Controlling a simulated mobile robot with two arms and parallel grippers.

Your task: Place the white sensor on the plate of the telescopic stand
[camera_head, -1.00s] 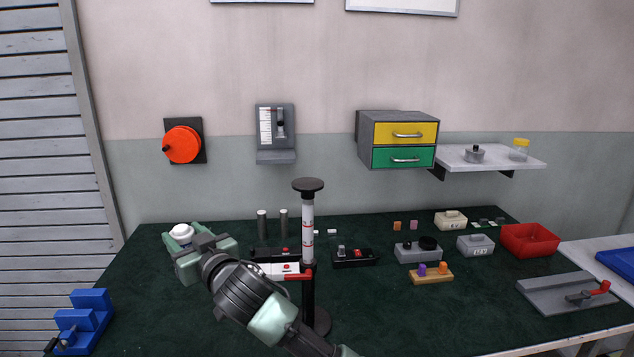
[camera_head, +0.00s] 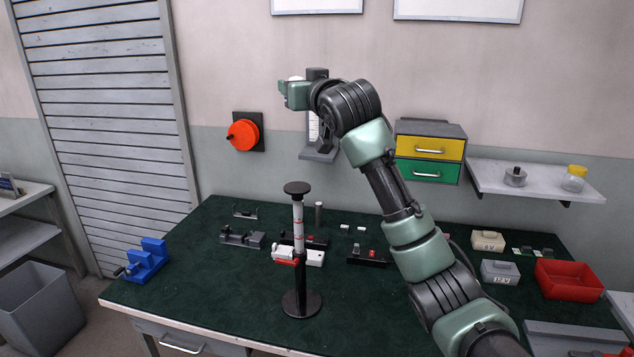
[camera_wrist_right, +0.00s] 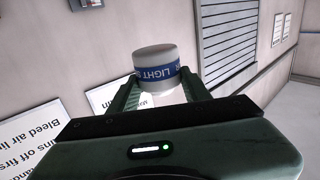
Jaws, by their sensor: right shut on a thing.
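The white sensor (camera_wrist_right: 157,66), a short cylinder with a blue band lettered "LIGHT", is between the fingers of my right gripper (camera_wrist_right: 160,92) in the right wrist view. The gripper is shut on it. In the head view this gripper (camera_head: 284,94) is raised high in front of the wall, with only a bit of the white sensor (camera_head: 296,79) showing. The telescopic stand (camera_head: 298,240) is upright on the table below, with a black round plate (camera_head: 297,187) on top, bare. The sensor is well above the plate and apart from it. My left gripper is not in view.
The green table (camera_head: 220,290) has free room at front left. A blue fixture (camera_head: 147,260) stands at its left edge. Small black fixtures (camera_head: 242,238) and a white block with a red lever surround the stand. A red bin (camera_head: 568,280) is at right.

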